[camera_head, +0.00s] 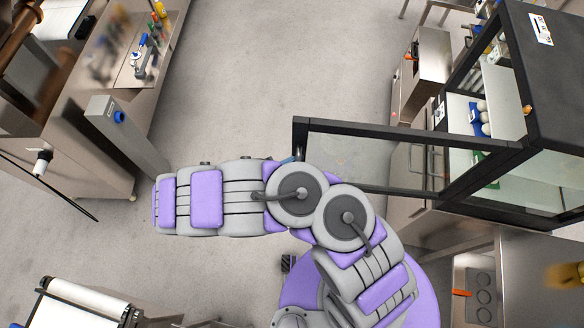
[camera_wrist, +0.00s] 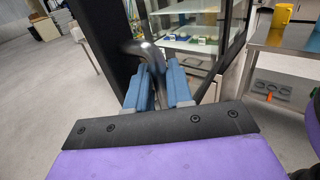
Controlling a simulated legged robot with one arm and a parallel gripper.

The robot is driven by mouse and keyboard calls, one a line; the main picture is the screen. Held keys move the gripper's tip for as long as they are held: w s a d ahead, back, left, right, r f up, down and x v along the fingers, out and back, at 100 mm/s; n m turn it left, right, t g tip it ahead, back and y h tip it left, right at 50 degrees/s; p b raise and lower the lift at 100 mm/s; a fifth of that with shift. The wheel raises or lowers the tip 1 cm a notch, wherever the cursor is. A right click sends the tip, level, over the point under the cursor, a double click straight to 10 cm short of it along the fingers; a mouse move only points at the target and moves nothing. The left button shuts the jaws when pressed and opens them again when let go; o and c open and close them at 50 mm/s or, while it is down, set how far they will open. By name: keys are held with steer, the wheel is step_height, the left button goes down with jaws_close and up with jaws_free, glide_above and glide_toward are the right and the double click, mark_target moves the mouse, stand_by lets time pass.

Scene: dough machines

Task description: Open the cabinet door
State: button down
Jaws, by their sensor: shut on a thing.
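The black-framed cabinet (camera_head: 555,75) stands at the right in the head view, with its interior shelves exposed. Its glass door (camera_head: 400,130) is swung out to the left from the cabinet and stands open. The curved metal door handle (camera_wrist: 143,48) shows in the wrist view against the door's dark frame (camera_wrist: 103,40). My gripper (camera_wrist: 160,78), with blue fingers, is shut on this handle. In the head view my arm hides the handle and most of my gripper near the door's free end.
A metal workbench (camera_head: 150,75) with tools stands at the upper left. A grey post (camera_head: 125,135) leans out from it near my arm. A roller machine (camera_head: 80,305) is at the lower left. A metal table (camera_wrist: 285,45) is at the right in the wrist view. The floor (camera_head: 270,70) ahead is clear.

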steer(key=shift+s+d, duration=0.15)
steer(key=c, duration=1.4)
jaws_free()
steer(key=shift+o, duration=1.4)
steer(key=shift+d, duration=0.45)
steer(key=b+v, duration=0.1)
steer(key=v, duration=1.6)
steer(key=shift+a, duration=0.3)
steer(key=shift+d, duration=0.2)
steer(key=shift+a, duration=0.2)
